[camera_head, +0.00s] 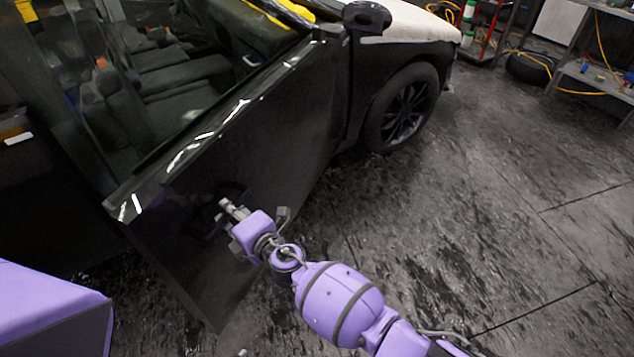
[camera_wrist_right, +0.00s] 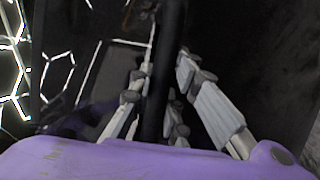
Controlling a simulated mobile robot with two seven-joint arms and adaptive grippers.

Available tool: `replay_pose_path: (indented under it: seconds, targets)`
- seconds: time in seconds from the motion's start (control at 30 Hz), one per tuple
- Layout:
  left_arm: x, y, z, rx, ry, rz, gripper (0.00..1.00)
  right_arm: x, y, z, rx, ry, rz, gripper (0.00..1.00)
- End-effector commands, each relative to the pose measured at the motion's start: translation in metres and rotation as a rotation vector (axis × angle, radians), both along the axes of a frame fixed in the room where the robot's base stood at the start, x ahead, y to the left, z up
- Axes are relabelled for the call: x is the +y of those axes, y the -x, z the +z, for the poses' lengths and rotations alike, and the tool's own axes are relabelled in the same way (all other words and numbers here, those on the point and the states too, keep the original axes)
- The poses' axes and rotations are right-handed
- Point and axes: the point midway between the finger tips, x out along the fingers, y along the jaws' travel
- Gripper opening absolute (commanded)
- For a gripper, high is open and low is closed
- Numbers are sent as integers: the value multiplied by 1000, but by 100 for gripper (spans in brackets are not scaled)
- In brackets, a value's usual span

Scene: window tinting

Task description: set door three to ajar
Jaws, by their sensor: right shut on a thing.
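The car door (camera_head: 290,115) is a black panel standing swung out from the dark car, its lower corner hanging over the floor. I cannot read a number on it. My right gripper (camera_head: 229,210) is at the outer face of the door, near its free rear end, at the handle area. In the right wrist view, the fingers of my right gripper (camera_wrist_right: 167,75) lie on both sides of a dark bar, the door handle (camera_wrist_right: 155,115), and are shut on it. The handle is mostly hidden by the fingers in the head view. My left gripper is not in view.
The car's front wheel (camera_head: 404,110) and side mirror (camera_head: 367,16) are beyond the door. The dark floor (camera_head: 480,210) to the right is clear. A metal shelf (camera_head: 597,75), a loose tyre (camera_head: 531,68) and yellow cables (camera_head: 580,92) are at the upper right.

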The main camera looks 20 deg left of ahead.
Motion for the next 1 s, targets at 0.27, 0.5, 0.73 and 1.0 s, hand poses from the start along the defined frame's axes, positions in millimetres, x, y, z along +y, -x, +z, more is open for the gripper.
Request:
replay_pose_path:
  seconds: [0.27,0.5,0.73,1.0]
  targets:
    - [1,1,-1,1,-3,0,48,28,-3,0,-6,2,-29,0]
    - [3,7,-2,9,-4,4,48,32,-4,0,-7,4,-36,0]
    - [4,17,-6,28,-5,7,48,32,-4,0,-7,4,-37,0]
    - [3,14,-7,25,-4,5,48,32,-4,0,-4,3,-37,36]
